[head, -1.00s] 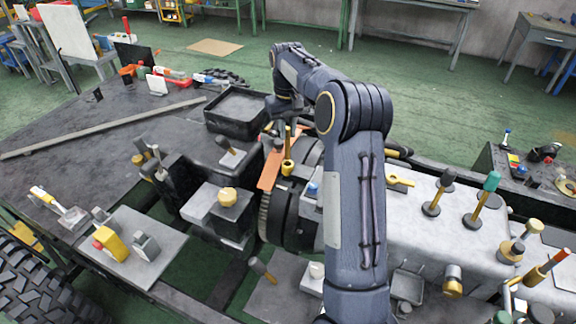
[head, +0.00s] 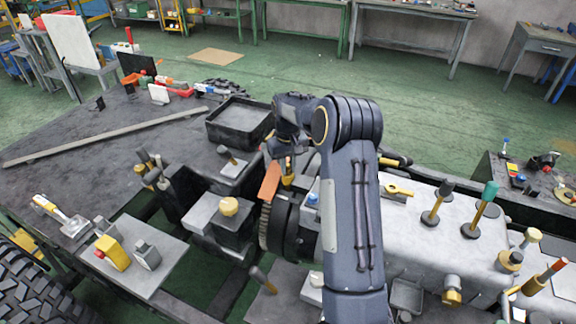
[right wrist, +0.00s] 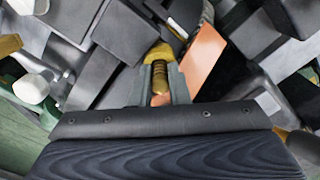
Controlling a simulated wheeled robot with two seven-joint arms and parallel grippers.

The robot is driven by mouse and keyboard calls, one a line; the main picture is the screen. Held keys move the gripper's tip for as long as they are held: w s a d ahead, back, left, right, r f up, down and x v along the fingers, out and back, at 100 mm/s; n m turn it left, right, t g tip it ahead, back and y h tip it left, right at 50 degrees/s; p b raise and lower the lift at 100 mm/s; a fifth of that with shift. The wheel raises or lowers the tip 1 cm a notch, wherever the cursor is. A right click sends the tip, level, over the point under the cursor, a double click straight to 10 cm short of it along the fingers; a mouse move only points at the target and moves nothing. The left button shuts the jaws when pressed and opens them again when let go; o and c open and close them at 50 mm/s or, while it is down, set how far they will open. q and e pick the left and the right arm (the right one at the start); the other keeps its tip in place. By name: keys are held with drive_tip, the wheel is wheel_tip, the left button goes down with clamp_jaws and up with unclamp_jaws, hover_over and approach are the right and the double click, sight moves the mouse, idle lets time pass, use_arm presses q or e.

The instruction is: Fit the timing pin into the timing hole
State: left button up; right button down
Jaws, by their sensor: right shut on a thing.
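My right gripper (head: 287,152) points down beside the orange strip (head: 270,181) on the chassis. In the right wrist view, its fingers (right wrist: 160,86) are shut on a ribbed brass pin (right wrist: 160,72), which looks like the timing pin. The pin stands in line with a yellow brass fitting (right wrist: 158,52) just beyond the fingertips. In the head view only a bit of yellow (head: 287,180) shows under the gripper. The timing hole itself is hidden, and I cannot tell whether the pin's tip is in it. My left gripper is not in view.
A dark toothed wheel (head: 282,222) lies close below the gripper. A black tray (head: 240,124) stands behind to the left, and a block with a beige knob (head: 229,206) stands in front left. The pale engine block (head: 425,225) to the right carries several upright tools.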

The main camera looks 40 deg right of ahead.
drive_tip(key=c, duration=1.4)
unclamp_jaws()
drive_tip(key=shift+f, duration=0.1)
wheel_tip(320, 180, up, 12)
drive_tip(key=s+a+r+t+y, duration=0.1)
drive_tip(key=s+a+r+t, duration=0.1)
drive_tip(key=s+a+r, duration=0.4)
drive_tip(key=s+a+f+t+y, duration=0.1)
drive_tip(key=s+a+f, duration=0.1)
drive_tip(key=s+a, duration=0.4)
drive_tip(key=s+a+f+n+t+y, duration=0.1)
drive_tip(key=s+a+f, duration=0.2)
drive_tip(key=s+a, duration=0.3)
drive_tip(key=s+a+f+n+t, duration=0.1)
drive_tip(key=s+a, duration=0.5)
drive_tip(key=s, duration=0.6)
drive_tip(key=shift+a+f+t+y+b, duration=0.3)
drive_tip(key=shift+f+y, duration=0.1)
drive_tip(key=shift+f, duration=0.3)
